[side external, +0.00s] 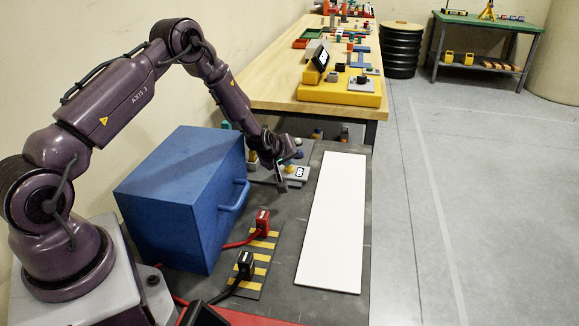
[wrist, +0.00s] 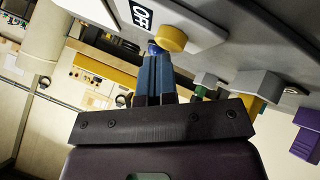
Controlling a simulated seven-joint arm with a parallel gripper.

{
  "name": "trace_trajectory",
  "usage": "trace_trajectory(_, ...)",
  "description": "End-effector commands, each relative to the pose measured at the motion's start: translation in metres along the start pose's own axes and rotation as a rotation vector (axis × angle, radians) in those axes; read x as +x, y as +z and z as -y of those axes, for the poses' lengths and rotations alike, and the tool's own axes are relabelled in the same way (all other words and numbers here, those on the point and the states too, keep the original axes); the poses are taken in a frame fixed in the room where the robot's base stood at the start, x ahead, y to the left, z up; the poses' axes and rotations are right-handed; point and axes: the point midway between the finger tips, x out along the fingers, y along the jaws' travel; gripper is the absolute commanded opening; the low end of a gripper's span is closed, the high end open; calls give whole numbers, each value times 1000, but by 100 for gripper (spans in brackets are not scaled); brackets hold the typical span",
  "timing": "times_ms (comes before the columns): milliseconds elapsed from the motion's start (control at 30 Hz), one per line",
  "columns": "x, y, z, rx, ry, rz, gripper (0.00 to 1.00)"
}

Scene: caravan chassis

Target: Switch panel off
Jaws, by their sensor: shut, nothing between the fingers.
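The light grey switch panel (side external: 299,178) lies on the dark floor plate beyond the blue box, with a black and white label. In the wrist view the panel (wrist: 200,28) shows the label "OFF" (wrist: 141,15) beside a round yellow knob (wrist: 172,40). A small blue part (wrist: 153,48) shows beside the knob at my fingertips. My gripper (side external: 281,187) is at the panel's near edge. In the wrist view my gripper (wrist: 155,58) is shut and empty, its tips close to the yellow knob; whether they touch it I cannot tell. My wrist partly hides the panel in the side view.
A blue box (side external: 175,190) with a handle stands between my arm and the floor plate's middle. A red connector (side external: 262,221) and a black connector (side external: 245,264) stand on a striped strip. A white board (side external: 333,220) lies to the right. A wooden workbench (side external: 270,85) stands behind.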

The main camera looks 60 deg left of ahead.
Motion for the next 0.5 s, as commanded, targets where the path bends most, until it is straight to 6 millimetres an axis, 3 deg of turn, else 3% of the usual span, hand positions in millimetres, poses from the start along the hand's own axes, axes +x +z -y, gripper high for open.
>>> trace_trajectory(267,-2,-2,-2,0,1,-2,0)
trace_trajectory(500,-19,-15,-14,2,2,-4,0)
